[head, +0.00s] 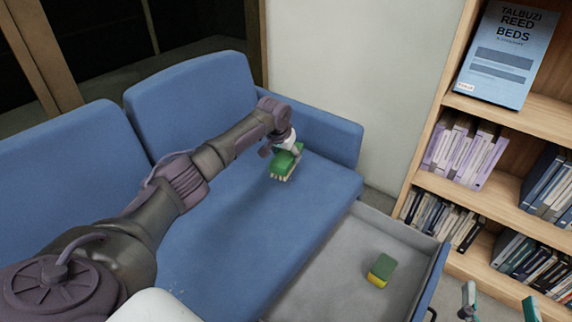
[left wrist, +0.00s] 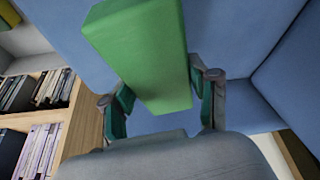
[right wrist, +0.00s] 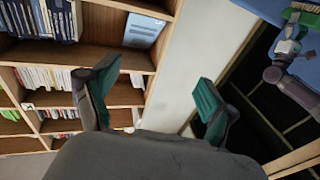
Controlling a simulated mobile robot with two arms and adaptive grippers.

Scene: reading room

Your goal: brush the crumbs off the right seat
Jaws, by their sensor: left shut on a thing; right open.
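A blue sofa shows in the head view, and its right seat (head: 310,190) lies under my left arm. My left gripper (head: 287,148) is shut on a green brush (head: 282,166) with pale bristles pointing down, at the seat's far right part. The brush (left wrist: 145,50) also fills the middle of the left wrist view, between the gripper's fingers (left wrist: 163,103). I cannot tell whether the bristles touch the seat. A few pale specks show on the seat's near left part; no crumbs are clear around the brush. My right gripper (head: 500,304) is open and empty at the lower right.
A grey open drawer (head: 325,275) extends from the sofa's front, with a green and yellow sponge (head: 381,269) in it. A wooden bookcase (head: 440,182) with books stands at the right. The sofa's armrest (head: 330,135) and back cushions (head: 190,95) border the seat.

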